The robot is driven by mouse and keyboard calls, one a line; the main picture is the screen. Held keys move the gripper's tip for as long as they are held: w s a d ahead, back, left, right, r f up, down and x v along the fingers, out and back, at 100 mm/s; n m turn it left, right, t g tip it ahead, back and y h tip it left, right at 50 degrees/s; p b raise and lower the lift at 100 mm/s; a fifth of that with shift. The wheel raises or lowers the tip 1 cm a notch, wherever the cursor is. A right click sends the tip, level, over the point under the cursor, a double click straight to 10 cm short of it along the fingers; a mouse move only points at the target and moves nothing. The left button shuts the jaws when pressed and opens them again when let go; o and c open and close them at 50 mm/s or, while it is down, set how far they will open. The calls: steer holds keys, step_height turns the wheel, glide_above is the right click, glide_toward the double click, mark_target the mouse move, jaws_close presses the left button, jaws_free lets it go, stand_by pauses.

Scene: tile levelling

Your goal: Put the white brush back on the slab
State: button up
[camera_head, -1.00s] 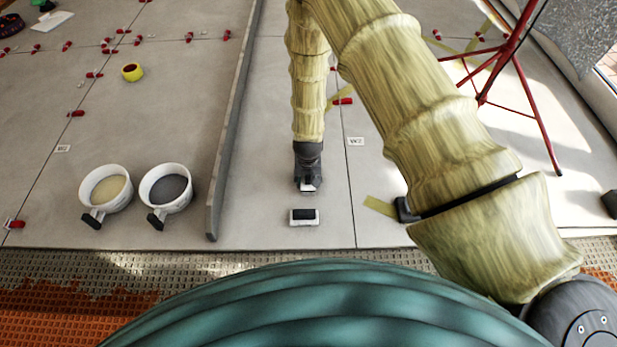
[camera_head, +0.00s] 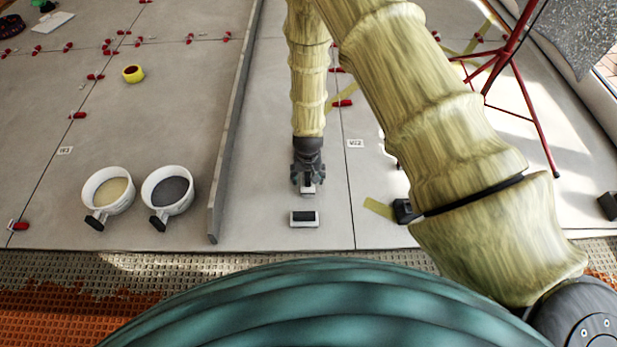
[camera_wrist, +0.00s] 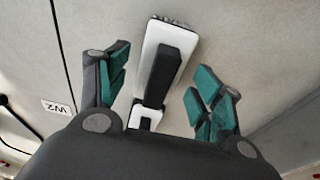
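A white piece with a black block on it (camera_head: 304,218), which I take for the white brush, lies flat on the pale slab (camera_head: 275,170) near its front edge. My gripper (camera_head: 308,186) hangs pointing down just beyond it, fingers spread. A small white piece shows at the fingertips; I cannot tell whether it belongs to the brush. In the wrist view a white body with a black grip (camera_wrist: 158,80) lies in line with the gap between the open green-padded fingers (camera_wrist: 163,85). Neither finger visibly touches it.
A long grey straightedge (camera_head: 232,130) stands left of my gripper. Two white pots (camera_head: 108,197) (camera_head: 168,190) with black handles stand beyond it. A yellow tape roll (camera_head: 133,74) lies farther back. A red tripod (camera_head: 510,65) stands at right. Red clips line the joints.

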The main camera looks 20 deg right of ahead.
mark_target(308, 178)
steer(key=r+p, duration=0.1)
steer(key=r, duration=0.1)
steer(key=r+p, duration=0.1)
steer(key=r, duration=0.2)
steer(key=s+r+p, duration=0.1)
steer(key=r+p, duration=0.1)
steer(key=r, duration=0.1)
steer(key=shift+s+a, duration=0.1)
steer(key=shift+a, duration=0.05)
steer(key=shift+n+g+h, duration=0.3)
steer(key=shift+n+g, duration=0.2)
steer(key=shift+n, duration=0.1)
steer(key=s+d+f, duration=0.1)
steer(key=s, duration=0.4)
steer(key=s+d+f, duration=0.1)
steer(key=s+f, duration=0.1)
steer(key=s, duration=0.3)
steer(key=s+d+f, duration=0.1)
steer(key=s+f, duration=0.1)
steer(key=s, duration=0.3)
steer(key=shift+s+d, duration=0.15)
steer(key=shift+d, duration=0.15)
steer(key=s+r+n+y, duration=0.1)
steer(key=s, duration=1.8)
steer(key=shift+s+d+n+g, duration=0.2)
steer(key=shift+s+n+g, duration=0.1)
steer(key=shift+s+g, duration=0.1)
